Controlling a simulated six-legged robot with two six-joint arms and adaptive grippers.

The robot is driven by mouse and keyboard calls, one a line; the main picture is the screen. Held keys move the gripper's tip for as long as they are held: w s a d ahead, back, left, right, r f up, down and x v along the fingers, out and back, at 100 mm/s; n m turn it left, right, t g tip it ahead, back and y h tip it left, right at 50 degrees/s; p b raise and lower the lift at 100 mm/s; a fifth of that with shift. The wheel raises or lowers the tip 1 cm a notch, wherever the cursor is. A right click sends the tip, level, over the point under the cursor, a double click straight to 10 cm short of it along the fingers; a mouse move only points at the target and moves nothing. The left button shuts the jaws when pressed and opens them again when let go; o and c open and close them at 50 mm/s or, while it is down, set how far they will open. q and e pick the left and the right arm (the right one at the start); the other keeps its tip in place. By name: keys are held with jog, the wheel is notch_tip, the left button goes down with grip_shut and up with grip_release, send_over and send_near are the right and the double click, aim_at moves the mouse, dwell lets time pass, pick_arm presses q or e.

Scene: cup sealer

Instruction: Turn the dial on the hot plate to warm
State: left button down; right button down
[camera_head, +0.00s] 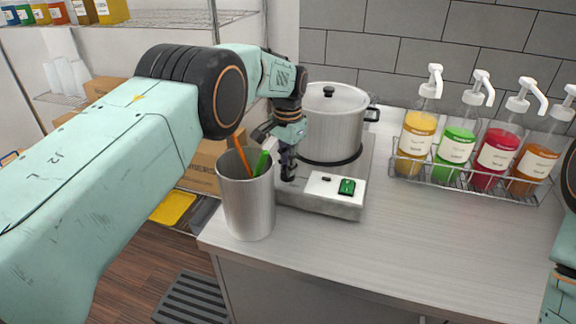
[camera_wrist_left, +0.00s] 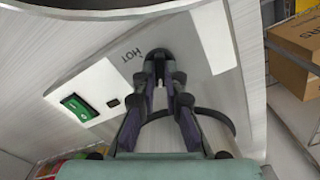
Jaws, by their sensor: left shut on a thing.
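The hot plate (camera_head: 322,205) is a silver unit with a pale control panel near the front left of the counter. A lidded pot (camera_head: 334,125) stands on it. In the left wrist view, a black round dial (camera_wrist_left: 158,54) sits on the panel next to the printed word HOT. My left gripper (camera_head: 287,173) reaches down at the panel's left part. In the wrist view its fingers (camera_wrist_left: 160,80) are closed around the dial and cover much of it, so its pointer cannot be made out. My right gripper is not in view.
A metal cup (camera_head: 248,207) with orange and green sticks stands just left of the hot plate, close to my left gripper. A green switch (camera_head: 347,187) is on the panel. A wire rack (camera_head: 470,178) of pump bottles stands right. The counter's middle is clear.

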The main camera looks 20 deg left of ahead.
pick_arm(q)
jog(key=m, duration=0.4)
jog(key=shift+r, duration=0.1)
jog(key=shift+w+m, duration=0.1)
jog(key=shift+m, duration=1.8)
jog(key=shift+r+m, duration=0.1)
jog(key=shift+m, duration=0.2)
jog(key=c, duration=1.4)
grip_release()
jog(key=shift+c, duration=0.2)
notch_tip(320, 180, up, 12)
jog(key=shift+f, duration=0.1)
